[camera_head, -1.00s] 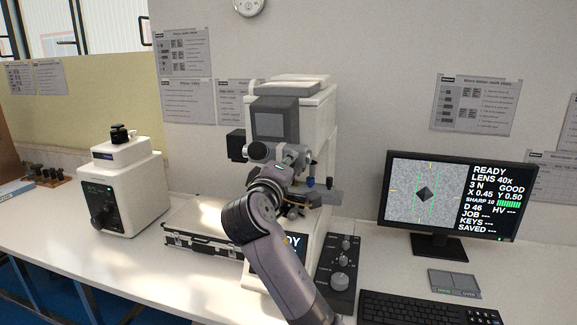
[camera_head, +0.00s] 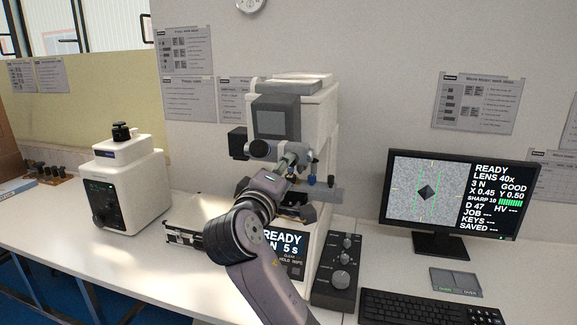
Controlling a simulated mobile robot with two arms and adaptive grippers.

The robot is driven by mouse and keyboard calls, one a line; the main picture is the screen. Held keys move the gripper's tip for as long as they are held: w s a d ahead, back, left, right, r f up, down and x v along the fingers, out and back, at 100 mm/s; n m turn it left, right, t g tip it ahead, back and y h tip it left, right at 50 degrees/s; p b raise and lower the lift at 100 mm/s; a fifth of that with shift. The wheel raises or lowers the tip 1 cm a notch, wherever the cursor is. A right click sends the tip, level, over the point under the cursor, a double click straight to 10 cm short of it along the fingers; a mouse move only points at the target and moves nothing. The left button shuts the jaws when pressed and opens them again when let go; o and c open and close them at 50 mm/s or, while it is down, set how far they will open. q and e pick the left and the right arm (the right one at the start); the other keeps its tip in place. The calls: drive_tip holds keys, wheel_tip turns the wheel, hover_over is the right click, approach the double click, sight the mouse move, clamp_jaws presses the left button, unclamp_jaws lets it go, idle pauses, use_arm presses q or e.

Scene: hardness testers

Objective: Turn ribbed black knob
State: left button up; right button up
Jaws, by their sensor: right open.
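The white hardness tester (camera_head: 318,110) stands mid-table with a dark screen on its head. A dark round part (camera_head: 260,149), which may be the ribbed black knob, shows on the front of its measuring head; its ribs are too small to make out. My right gripper (camera_head: 294,160) is open just right of this part, in front of the measuring head. My wrist and fingers hide part of the tester, and I cannot tell whether the fingers touch anything. My left gripper is out of view.
A monitor (camera_head: 448,195) stands at the right and reads "D 47". A keyboard (camera_head: 425,308), a grey pad (camera_head: 455,282) and a black knob panel (camera_head: 341,272) are in front.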

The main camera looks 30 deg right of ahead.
drive_tip(key=v, duration=0.6)
drive_tip(key=shift+s+a, duration=0.25)
